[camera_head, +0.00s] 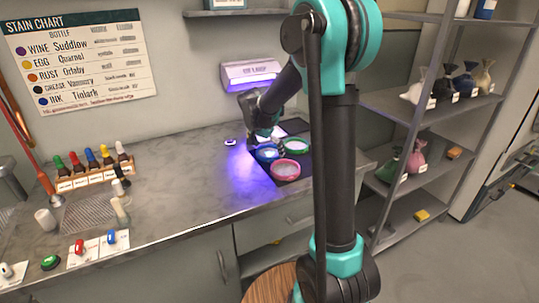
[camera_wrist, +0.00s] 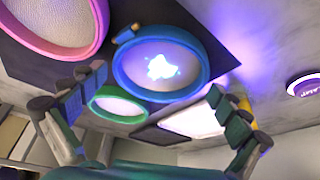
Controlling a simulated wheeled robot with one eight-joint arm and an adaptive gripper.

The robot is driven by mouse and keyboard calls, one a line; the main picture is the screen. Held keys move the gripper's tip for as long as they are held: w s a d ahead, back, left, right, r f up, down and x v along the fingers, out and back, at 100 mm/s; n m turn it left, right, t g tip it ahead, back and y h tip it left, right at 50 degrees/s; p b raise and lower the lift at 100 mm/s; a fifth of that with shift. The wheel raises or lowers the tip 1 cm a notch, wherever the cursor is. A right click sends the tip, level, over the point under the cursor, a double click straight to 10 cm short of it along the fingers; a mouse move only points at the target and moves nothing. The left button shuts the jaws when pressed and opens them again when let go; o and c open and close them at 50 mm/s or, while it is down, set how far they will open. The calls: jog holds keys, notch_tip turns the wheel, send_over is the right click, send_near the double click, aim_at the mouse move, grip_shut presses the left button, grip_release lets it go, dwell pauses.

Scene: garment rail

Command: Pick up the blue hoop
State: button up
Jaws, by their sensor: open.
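The blue hoop (camera_head: 267,153) lies on a dark mat on the counter under a lamp. In the wrist view the blue hoop (camera_wrist: 161,64) holds pale fabric with a glowing bluish-white stain, and a small clasp shows on its rim. My gripper (camera_wrist: 150,105) is open, with its two fingers spread to either side of the hoop's near part. I cannot tell whether either finger touches it. In the head view my arm and wrist hide part of the gripper (camera_head: 262,137).
A pink hoop (camera_head: 285,169) and a green hoop (camera_head: 296,146) lie close beside the blue one. A violet lamp (camera_head: 250,74) hangs on the wall behind. Bottles in a rack (camera_head: 95,177) stand at left. Shelves (camera_head: 415,107) with small bags stand at right. The counter's middle is clear.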

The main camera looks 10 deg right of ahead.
jog(key=c, duration=0.9)
jog(key=shift+r, duration=0.1)
